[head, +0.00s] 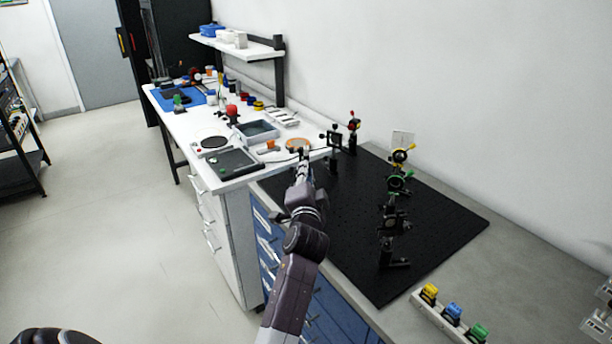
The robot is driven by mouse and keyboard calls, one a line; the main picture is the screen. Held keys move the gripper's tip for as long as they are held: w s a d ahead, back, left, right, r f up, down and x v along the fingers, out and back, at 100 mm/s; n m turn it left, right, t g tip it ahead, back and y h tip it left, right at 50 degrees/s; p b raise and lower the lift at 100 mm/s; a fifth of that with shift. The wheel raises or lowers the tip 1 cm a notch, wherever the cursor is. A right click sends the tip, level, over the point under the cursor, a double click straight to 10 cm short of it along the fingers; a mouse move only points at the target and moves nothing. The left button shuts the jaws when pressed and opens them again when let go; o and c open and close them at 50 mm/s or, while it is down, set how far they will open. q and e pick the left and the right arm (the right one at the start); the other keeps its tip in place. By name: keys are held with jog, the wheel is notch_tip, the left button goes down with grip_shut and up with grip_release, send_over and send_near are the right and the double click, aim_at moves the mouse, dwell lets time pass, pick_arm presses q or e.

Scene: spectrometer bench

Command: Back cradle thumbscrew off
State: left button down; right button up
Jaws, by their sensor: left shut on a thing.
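My left gripper (303,156) is near the far left corner of the black breadboard (352,235), by the end of the white bench. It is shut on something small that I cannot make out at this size. A black post mount (334,141) stands just to the right of the gripper. A mount with a red and yellow knob (354,124) stands behind it. A row of mounts with yellow (400,156) and green (397,183) rings stands further right on the breadboard. I cannot tell which part is the back cradle or its thumbscrew. My right gripper is not in view.
The white bench (185,126) holds a grey tray (258,130), a dark panel (232,162), an orange disc (297,144) and other small items. A shelf (238,45) is above it. A rack with yellow, blue and green parts (452,312) is near right. The breadboard's middle is clear.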

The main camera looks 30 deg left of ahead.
pick_arm(q)
jog(key=shift+f, duration=0.1)
dwell(0.3)
jog(key=c, duration=2)
grip_release()
jog(key=shift+o, duration=0.2)
notch_tip(320, 180, up, 10)
